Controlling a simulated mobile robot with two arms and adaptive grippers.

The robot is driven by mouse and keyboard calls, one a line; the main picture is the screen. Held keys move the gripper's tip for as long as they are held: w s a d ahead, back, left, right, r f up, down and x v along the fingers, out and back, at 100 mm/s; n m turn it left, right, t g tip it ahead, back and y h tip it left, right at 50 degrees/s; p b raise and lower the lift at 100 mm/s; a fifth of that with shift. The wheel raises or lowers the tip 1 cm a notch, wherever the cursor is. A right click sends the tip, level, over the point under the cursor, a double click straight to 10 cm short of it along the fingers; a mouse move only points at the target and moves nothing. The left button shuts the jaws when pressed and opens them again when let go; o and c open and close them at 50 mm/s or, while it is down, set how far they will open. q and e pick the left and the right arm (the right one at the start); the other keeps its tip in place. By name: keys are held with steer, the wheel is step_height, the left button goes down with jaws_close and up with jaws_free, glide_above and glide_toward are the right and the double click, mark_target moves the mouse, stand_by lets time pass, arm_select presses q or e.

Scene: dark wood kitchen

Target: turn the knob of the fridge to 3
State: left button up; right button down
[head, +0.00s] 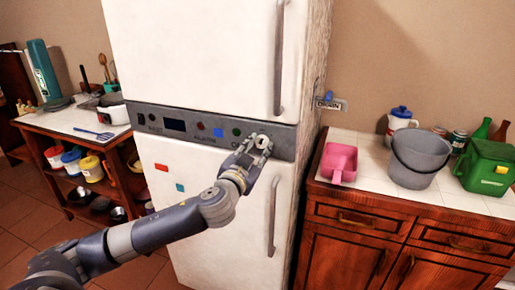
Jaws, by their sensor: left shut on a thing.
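The white fridge (205,60) stands in the middle, with a dark grey control panel (185,117) across its front between the upper and lower doors. My left gripper (259,143) is at the panel's right end, its fingers shut on the knob (261,141), which is a small pale round thing mostly hidden by the fingers. The knob's numbers and its pointer cannot be read. My right gripper is not in view.
Vertical handles (273,215) run down the fridge doors on the right. A counter with a grey bucket (417,165), a pink scoop (339,163) and a green container (487,168) stands to the right. A shelf table (72,127) stands on the left.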

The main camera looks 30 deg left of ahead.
arm_select(q)
steer(key=m+p, duration=0.1)
steer(key=m, duration=0.2)
steer(key=m+p, duration=0.1)
steer(key=m, duration=0.2)
steer(key=shift+a+r, duration=0.1)
steer(key=shift+r, duration=0.1)
steer(key=m+p, duration=0.1)
steer(key=m, duration=0.2)
steer(key=m+p, duration=0.2)
steer(key=m, duration=0.1)
steer(key=m+p, duration=0.2)
steer(key=m, duration=0.1)
steer(key=shift+r, duration=0.25)
steer(key=m+p, duration=0.2)
steer(key=m, duration=0.2)
steer(key=shift+p, duration=0.3)
steer(key=shift+m+p, duration=1.85)
steer(key=shift+m, duration=1.35)
steer(key=o, duration=1)
